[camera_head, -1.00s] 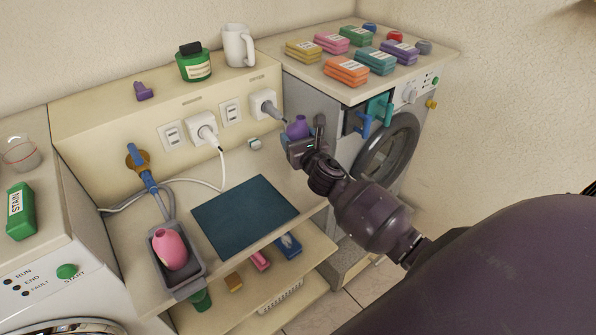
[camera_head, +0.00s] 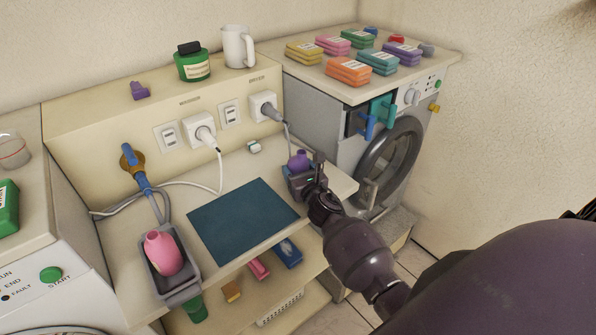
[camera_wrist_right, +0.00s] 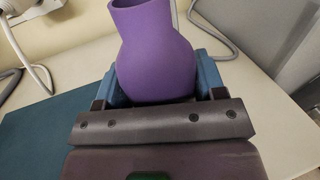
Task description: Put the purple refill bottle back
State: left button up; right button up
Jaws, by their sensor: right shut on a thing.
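The purple refill bottle (camera_head: 299,160) is upright at the right end of the low shelf, beside the dark blue mat. My right gripper (camera_head: 304,174) is shut on it. In the right wrist view the bottle (camera_wrist_right: 157,55) has a round body and a wide neck, with blue pads of my gripper (camera_wrist_right: 157,88) on either side. Its base is hidden by the gripper, so I cannot tell whether it touches the shelf. My left gripper is not in view.
A pink bottle (camera_head: 164,254) sits in a grey holder (camera_head: 178,286) at the shelf's left end. The blue mat (camera_head: 243,222) lies between. A plugged cable (camera_head: 287,139) runs down behind the purple bottle. A washer with a round door (camera_head: 390,157) stands at the right.

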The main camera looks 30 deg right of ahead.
jog(key=shift+f, duration=0.15)
jog(key=o, duration=1)
